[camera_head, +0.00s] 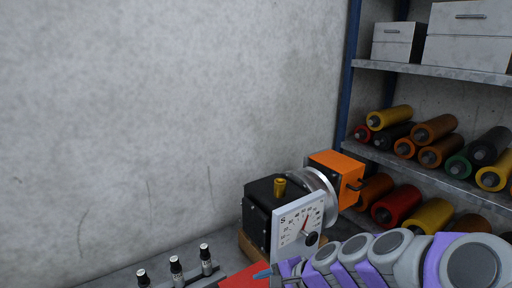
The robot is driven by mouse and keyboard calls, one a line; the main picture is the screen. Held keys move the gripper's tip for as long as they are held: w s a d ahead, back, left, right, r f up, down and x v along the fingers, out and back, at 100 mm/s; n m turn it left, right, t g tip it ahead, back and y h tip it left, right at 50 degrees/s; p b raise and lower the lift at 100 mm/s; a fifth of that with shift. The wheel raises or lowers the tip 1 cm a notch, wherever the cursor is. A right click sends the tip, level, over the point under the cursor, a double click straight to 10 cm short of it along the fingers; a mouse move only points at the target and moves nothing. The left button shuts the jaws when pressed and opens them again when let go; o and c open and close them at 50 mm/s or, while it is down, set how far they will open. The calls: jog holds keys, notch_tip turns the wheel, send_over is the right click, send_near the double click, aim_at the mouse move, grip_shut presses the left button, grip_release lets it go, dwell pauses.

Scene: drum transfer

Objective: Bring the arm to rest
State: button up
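My arm, with grey and purple links, reaches in from the lower right corner. Its far end, my gripper (266,272), is at the bottom of the picture, small and partly cut off by the frame edge. A bluish tip points left over a red surface (240,278). The gripper is in front of and below a white dial plate (290,228). I cannot tell whether the fingers are open or shut, or whether they touch anything.
A black machine (257,212) with a brass knob (280,187) and an orange drum unit (345,174) stands by the wall. A shelf (430,71) at right holds coloured rolls and white boxes (468,52).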

jog(key=s+d+n+g+h, duration=0.2)
jog(key=s+d+n, duration=0.1)
jog(key=s, duration=0.6)
jog(key=s+d+n+g+h, duration=0.2)
jog(key=s+d+n+h, duration=0.1)
jog(key=s, duration=0.6)
jog(key=s+d+n+g+h, duration=0.1)
jog(key=s+d+n+h, duration=0.2)
jog(key=s, duration=0.6)
jog(key=d+n, duration=0.2)
jog(key=shift+d+n+g, duration=0.2)
jog(key=shift+n+g, duration=0.1)
jog(key=shift+g, duration=0.1)
